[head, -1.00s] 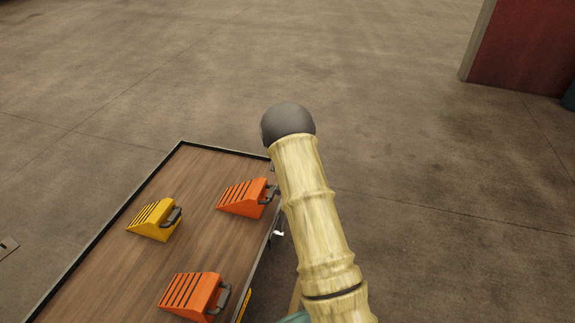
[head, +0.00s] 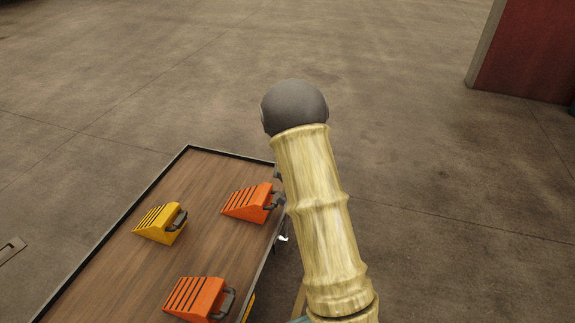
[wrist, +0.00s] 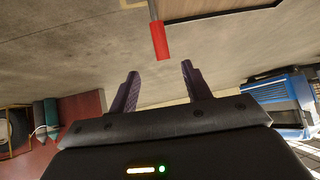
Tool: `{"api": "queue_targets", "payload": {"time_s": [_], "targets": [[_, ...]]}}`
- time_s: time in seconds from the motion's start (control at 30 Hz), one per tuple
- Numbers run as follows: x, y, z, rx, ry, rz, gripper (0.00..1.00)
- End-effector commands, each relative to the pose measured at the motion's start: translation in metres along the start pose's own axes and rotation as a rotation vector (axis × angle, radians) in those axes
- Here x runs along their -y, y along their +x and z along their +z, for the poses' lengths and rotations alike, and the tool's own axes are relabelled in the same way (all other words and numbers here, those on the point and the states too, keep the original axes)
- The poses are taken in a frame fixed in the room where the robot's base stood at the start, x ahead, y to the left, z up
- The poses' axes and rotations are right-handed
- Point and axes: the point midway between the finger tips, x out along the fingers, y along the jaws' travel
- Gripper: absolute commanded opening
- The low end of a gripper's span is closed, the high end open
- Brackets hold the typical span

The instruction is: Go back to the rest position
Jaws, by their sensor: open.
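My gripper (wrist: 160,88) shows in the wrist view with its two dark fingers apart and nothing between them. It is open and empty. In the head view my arm rises over the right edge of the table, and my gripper is not seen there. The wrist view looks across the floor, with the surroundings appearing tilted.
A wood-topped table (head: 122,262) with a dark rim holds a yellow wedge (head: 160,223) and two orange wedges (head: 247,202) (head: 196,297). A red wall (head: 527,50) stands at the upper right. A blue cabinet (wrist: 285,92) shows in the wrist view. The floor beyond the table is clear.

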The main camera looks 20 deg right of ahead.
Motion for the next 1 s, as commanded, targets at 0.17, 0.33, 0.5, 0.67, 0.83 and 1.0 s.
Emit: {"api": "queue_targets", "payload": {"time_s": [0.17,0.33,0.5,0.67,0.83,1.0], "targets": [[0.000,-0.001,0.000,0.002,-0.001,-0.001,0.49],[0.006,-0.024,0.004,0.046,-0.019,-0.020,0.49],[0.016,-0.081,0.023,0.161,-0.082,-0.067,0.49],[0.019,-0.145,0.051,0.285,-0.171,-0.112,0.49],[0.014,-0.208,0.085,0.398,-0.277,-0.148,0.49],[0.004,-0.252,0.112,0.477,-0.364,-0.165,0.49]]}}
